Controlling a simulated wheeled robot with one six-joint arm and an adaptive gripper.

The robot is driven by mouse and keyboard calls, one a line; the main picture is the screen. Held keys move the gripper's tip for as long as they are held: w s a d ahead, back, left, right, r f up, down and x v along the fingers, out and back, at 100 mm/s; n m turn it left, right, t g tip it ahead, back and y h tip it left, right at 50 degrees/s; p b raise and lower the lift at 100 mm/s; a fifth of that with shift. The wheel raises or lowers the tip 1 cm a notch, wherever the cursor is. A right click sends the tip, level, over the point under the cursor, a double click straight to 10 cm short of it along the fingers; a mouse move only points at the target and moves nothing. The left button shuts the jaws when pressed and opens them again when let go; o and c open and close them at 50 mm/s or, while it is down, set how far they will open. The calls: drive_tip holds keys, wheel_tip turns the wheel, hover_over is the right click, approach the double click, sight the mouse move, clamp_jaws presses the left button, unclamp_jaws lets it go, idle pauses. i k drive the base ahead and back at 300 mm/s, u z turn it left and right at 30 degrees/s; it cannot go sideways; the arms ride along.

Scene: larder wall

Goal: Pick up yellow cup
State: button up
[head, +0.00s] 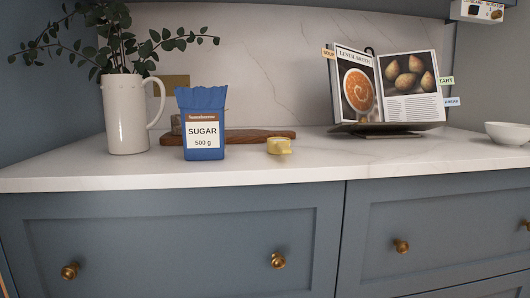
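A small, low yellow object (279,146), which looks like the yellow cup, is on the white marble counter (310,165) in the head view. It is right of the blue sugar bag, with a gap between them, and close to the right end of the wooden board. It is too small to tell whether it stands upright or lies on its side. My gripper is not in view.
The blue sugar bag (203,155) stands before a wooden board (255,136). A white pitcher (125,115) with leafy branches is at left. An open cookbook (410,105) on a dark stand and a white bowl (508,133) are at right. Knobbed drawers (180,235) are below.

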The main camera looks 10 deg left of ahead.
sight(277, 146)
drive_tip(key=k, duration=0.35)
drive_tip(key=u, duration=0.7)
